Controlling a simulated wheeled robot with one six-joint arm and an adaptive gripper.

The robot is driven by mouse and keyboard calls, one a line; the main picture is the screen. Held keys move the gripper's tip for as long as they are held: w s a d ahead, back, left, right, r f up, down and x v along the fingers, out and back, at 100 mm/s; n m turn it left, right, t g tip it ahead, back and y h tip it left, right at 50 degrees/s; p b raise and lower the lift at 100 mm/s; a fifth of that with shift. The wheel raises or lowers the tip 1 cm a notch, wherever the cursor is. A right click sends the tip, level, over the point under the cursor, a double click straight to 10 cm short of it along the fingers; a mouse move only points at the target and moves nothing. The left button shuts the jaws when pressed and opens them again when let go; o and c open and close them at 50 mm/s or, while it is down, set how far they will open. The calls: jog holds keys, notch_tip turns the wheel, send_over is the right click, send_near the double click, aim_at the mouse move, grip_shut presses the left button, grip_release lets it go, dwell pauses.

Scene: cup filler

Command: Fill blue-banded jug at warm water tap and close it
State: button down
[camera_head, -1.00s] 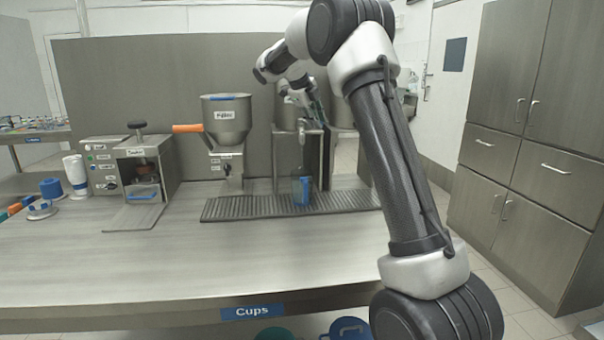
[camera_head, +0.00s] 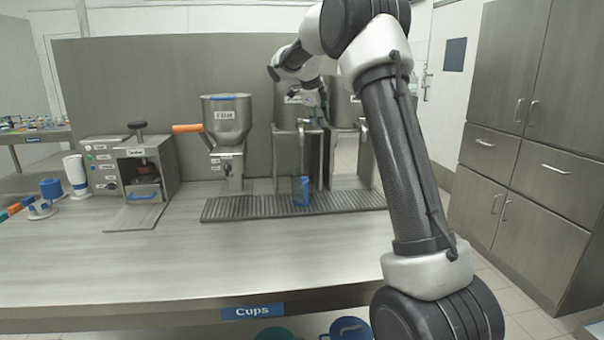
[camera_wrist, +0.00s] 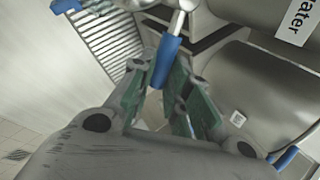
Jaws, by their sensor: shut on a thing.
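The blue-banded jug (camera_head: 301,191) stands upright on the grated drip tray, below a steel water tank's tap. A blue piece at the top left of the wrist view (camera_wrist: 65,5) may be part of it. The tap's blue lever (camera_wrist: 167,62) shows in the wrist view, hanging from a metal stem. My gripper (camera_wrist: 163,84) has its green-padded fingers shut on this lever. In the head view my gripper (camera_head: 317,112) is small, in front of the tanks. A thin grey vertical line shows above the jug; I cannot tell whether it is water.
The drip tray (camera_head: 240,208) runs along the back of the counter. A filler hopper (camera_head: 226,120) with an orange handle and a sealer machine (camera_head: 130,170) stand to its left. A second tank stands at right. The front counter is clear.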

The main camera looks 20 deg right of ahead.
jog(key=shift+w+d, duration=0.1)
jog(key=shift+w+d+n+t+y, duration=0.25)
jog(key=shift+d+n+y, duration=0.05)
jog(key=shift+n, duration=0.3)
jog(key=shift+w+d+n+t+y, duration=0.2)
jog(key=shift+d+n+t+y, duration=0.1)
jog(key=shift+n, duration=0.3)
dwell(3.0)
jog(key=shift+w+d+n+t+y, duration=0.25)
jog(key=shift+w+d+n+y, duration=0.15)
jog(key=shift+n, duration=0.5)
jog(key=shift+w+d+n+t+y, duration=0.25)
jog(key=shift+w+n+y, duration=0.2)
jog(key=shift+n, duration=0.45)
jog(key=shift+w+d+n+y, duration=0.25)
jog(key=shift+w+n+y, duration=0.15)
jog(key=shift+n, duration=0.3)
jog(key=shift+w, duration=0.1)
